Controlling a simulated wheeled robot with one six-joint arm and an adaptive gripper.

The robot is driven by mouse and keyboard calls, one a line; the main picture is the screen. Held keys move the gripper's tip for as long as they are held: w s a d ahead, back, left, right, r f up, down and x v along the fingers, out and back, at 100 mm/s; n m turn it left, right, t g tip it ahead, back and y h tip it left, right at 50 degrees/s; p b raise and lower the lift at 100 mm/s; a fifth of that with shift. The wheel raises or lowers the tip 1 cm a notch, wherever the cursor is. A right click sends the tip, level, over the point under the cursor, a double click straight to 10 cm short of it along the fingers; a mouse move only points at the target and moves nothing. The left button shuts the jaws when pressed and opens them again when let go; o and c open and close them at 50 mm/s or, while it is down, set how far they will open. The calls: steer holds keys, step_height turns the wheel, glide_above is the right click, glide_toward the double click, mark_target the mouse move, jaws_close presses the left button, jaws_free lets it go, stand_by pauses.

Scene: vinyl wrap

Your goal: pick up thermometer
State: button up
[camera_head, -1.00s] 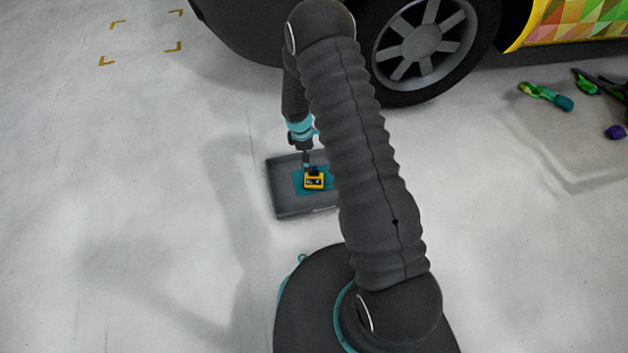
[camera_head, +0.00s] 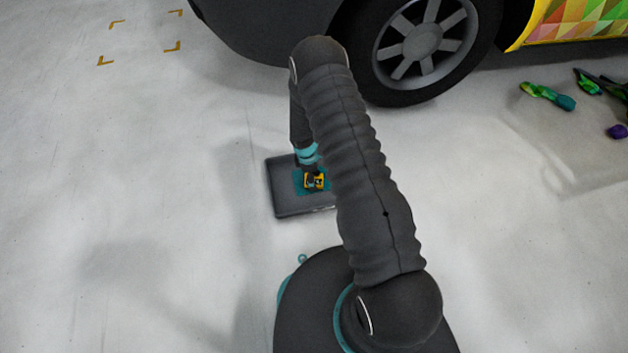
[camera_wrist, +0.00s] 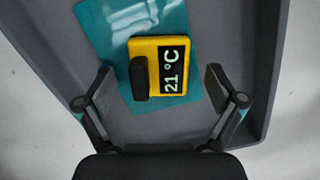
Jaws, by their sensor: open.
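The thermometer (camera_wrist: 160,66) is a yellow block with a black display reading 21 °C and a black raised part on its left side. It lies on a teal sheet (camera_wrist: 105,28) in a grey tray (camera_wrist: 262,70). In the head view the thermometer (camera_head: 319,181) is partly covered by my gripper. My gripper (camera_wrist: 158,80) is open, with one finger at the lower left and one at the lower right of the thermometer in the wrist view. The fingers appear apart from the thermometer.
The tray's raised wall (camera_head: 272,190) surrounds the sheet. A car with a wheel (camera_head: 418,42) stands behind the tray. Several coloured items, including a green and teal tool (camera_head: 548,95), lie at the right. The floor (camera_head: 120,220) at the left is clear.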

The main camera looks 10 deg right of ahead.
steer(key=shift+f, duration=0.35)
steer(key=c, duration=1.3)
steer(key=shift+r, duration=0.15)
